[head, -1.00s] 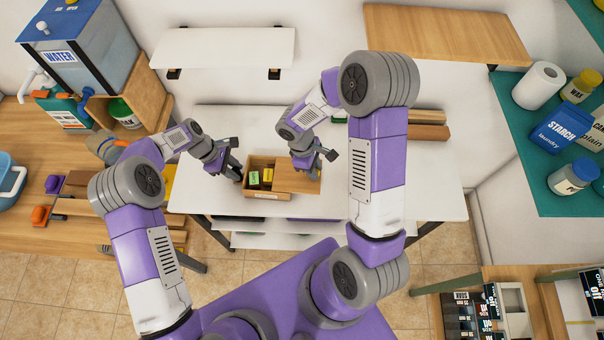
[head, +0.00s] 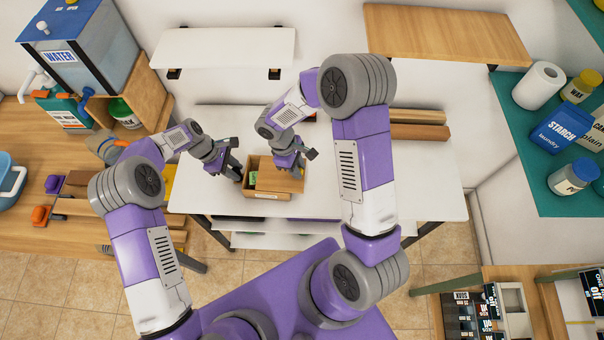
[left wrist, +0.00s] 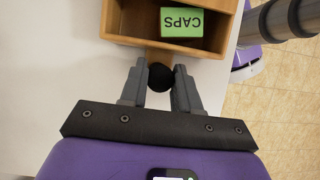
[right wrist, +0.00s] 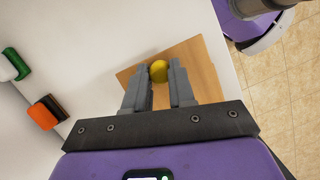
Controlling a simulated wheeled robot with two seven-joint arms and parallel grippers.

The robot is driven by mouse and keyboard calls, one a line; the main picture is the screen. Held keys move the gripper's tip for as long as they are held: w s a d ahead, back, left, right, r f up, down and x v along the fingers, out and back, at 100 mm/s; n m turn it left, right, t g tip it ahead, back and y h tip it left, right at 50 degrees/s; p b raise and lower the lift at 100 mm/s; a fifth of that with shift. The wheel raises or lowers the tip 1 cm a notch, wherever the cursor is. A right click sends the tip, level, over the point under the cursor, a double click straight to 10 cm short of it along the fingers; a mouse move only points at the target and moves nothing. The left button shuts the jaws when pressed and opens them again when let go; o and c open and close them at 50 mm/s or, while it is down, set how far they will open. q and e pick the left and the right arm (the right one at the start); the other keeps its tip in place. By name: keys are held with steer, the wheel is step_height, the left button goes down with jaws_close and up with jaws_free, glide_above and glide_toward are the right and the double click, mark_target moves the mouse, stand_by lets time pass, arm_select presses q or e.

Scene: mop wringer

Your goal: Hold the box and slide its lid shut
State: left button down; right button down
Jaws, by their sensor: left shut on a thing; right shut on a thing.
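My left gripper (left wrist: 161,77) is shut on a black knob (left wrist: 160,78) at the box's left end. In the head view this gripper (head: 239,177) is just left of the box. The wooden lid (right wrist: 200,68) covers the right part of the box, leaving a gap at the left. My right gripper (right wrist: 159,74) is shut on the lid's yellow knob (right wrist: 158,70), above the lid. It also shows in the head view (head: 298,170).
Wooden bars (head: 418,131) lie at the table's back right. An orange and black block (right wrist: 46,112) and a green and white thing (right wrist: 14,66) lie behind the box. The white table (head: 400,190) is clear to the box's right.

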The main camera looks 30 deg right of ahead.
mark_target(285, 173)
steer(key=shift+w+a, duration=0.45)
steer(key=shift+a, duration=0.2)
steer(key=shift+w+a, duration=0.4)
steer(key=shift+a, duration=0.2)
steer(key=shift+w+a, duration=0.25)
steer(key=shift+a, duration=0.1)
steer(key=c, duration=0.9)
jaws_free()
steer(key=shift+o, duration=0.2)
steer(key=v, duration=1.2)
